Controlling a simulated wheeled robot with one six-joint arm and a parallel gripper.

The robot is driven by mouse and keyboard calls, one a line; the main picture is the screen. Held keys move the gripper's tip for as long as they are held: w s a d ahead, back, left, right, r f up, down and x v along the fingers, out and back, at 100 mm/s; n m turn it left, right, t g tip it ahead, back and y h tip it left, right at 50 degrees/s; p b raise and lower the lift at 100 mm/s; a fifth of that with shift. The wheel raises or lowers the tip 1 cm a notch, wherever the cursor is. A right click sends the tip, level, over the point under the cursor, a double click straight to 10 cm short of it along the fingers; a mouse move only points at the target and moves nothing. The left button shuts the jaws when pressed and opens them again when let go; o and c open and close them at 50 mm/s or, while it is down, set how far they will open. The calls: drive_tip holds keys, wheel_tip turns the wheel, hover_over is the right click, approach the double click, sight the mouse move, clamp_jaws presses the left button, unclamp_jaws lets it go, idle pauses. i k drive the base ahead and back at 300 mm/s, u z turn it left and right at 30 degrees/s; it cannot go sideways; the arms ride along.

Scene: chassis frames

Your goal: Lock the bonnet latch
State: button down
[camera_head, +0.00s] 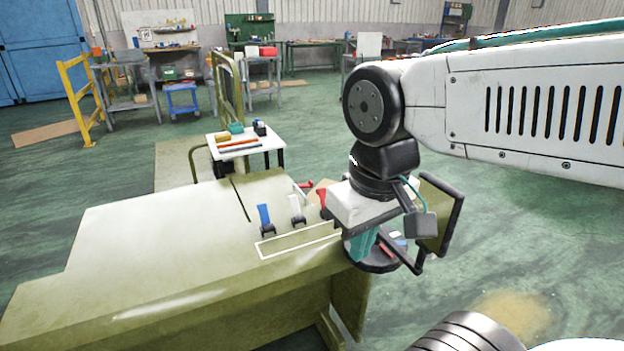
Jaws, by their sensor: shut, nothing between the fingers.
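The olive-green bonnet panel (150,240) fills the lower left. Near its right end stand a blue-handled lever (264,216), a white-handled lever (296,207) and a red-handled lever (322,195), each on a dark base where visible. The red one is partly hidden by my gripper. I cannot tell which of them is the bonnet latch. My gripper (418,266) hangs at the panel's right end, to the right of the levers. It is shut and empty, and its black fingers are partly seen side-on.
A teal part (361,246) and a dark round base (375,264) sit under my gripper at the panel edge. A white-topped cart (225,155) with tools stands behind the panel. A yellow rail (80,100) is at the left. Green floor at the right is clear.

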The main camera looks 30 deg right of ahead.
sight(310, 185)
drive_tip(key=z, duration=2.25)
drive_tip(key=i, duration=2.65)
drive_tip(key=u, duration=2.5)
drive_tip(key=i, duration=0.5)
drive_tip(key=u, duration=0.1)
